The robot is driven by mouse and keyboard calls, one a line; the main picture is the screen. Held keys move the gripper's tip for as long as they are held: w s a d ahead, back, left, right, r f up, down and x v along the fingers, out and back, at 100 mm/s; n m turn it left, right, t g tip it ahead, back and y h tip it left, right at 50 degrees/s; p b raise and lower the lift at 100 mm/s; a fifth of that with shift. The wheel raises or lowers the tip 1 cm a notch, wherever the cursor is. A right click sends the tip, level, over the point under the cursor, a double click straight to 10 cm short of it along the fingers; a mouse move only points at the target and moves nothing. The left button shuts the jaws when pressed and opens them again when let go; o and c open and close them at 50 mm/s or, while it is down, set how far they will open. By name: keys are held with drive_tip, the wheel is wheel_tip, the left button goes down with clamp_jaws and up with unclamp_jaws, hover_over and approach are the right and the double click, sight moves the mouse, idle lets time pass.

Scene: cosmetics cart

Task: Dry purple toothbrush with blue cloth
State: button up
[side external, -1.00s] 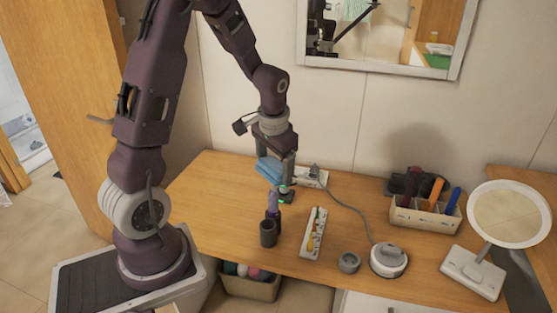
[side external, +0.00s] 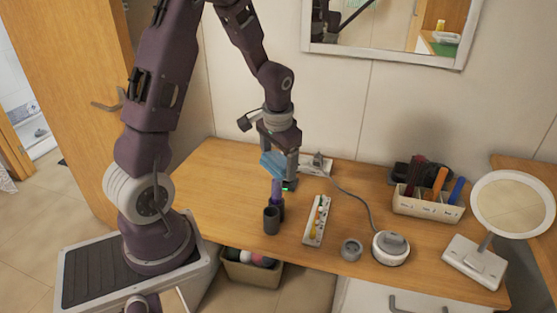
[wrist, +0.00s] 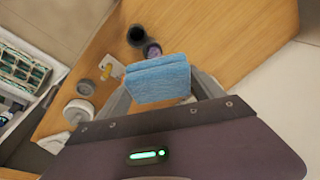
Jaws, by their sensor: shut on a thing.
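My gripper (side external: 281,168) is shut on the folded blue cloth (side external: 271,163) above the table. The cloth also shows between the two fingers in the wrist view (wrist: 157,80). The purple toothbrush (side external: 276,190) stands upright in a small dark purple holder (side external: 278,208), just below the cloth. I cannot tell whether cloth and brush touch. In the wrist view a purple round top (wrist: 152,48) shows just beyond the cloth's edge, partly hidden by it.
A dark grey cup (side external: 271,219) stands beside the holder. A white tray (side external: 313,232) with slim items, a small grey jar (side external: 351,249), a white round device with a cable (side external: 390,247), an organizer (side external: 428,208) and a mirror (side external: 511,205) lie to the right. The table's left part is clear.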

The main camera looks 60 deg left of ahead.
drive_tip(key=shift+f, duration=0.5)
